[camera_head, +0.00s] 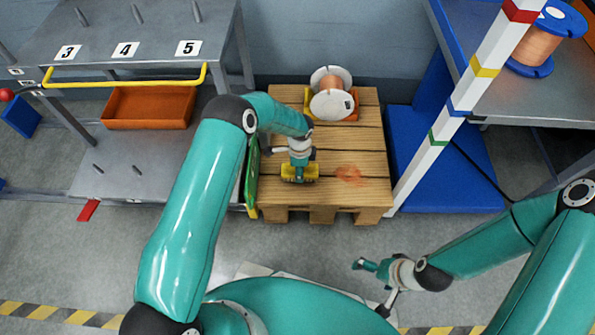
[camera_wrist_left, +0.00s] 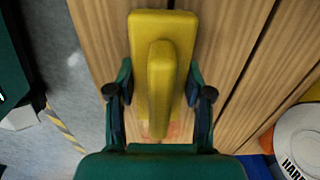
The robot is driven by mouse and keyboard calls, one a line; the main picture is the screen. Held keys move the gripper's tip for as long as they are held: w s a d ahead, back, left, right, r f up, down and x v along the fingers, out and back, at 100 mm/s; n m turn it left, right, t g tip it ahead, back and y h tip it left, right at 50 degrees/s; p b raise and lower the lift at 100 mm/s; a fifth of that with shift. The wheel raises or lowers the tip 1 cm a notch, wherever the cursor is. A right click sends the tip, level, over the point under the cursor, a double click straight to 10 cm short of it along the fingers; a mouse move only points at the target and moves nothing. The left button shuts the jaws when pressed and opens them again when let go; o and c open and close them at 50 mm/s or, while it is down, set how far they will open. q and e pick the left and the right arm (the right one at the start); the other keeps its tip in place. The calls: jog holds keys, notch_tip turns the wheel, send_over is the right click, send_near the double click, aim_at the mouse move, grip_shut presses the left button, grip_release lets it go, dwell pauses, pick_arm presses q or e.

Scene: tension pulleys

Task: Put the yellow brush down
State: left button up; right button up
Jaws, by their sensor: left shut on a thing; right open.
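The yellow brush (camera_head: 300,173) is at the left front part of the wooden pallet (camera_head: 375,190) in the head view. My left gripper (camera_head: 299,168) is shut on the brush from above. In the left wrist view the yellow brush (camera_wrist_left: 162,75) stands out between the two fingers of the left gripper (camera_wrist_left: 160,100), with wooden planks behind it. I cannot tell whether the brush touches the planks. My right gripper (camera_head: 365,265) is open and empty, over the floor in front of the pallet.
A white spool with copper wire (camera_head: 331,95) stands at the back of the pallet. A reddish patch (camera_head: 350,175) marks the planks right of the brush. A green panel (camera_head: 251,178) stands at the pallet's left edge. A striped post (camera_head: 460,110) rises on the right.

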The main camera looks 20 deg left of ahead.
pick_arm(q)
jog(key=shift+f, duration=0.35)
jog(key=shift+f, duration=0.2)
jog(key=o, duration=1.4)
jog(key=shift+r, duration=0.1)
jog(key=shift+c, duration=0.2)
jog(key=shift+r, duration=0.1)
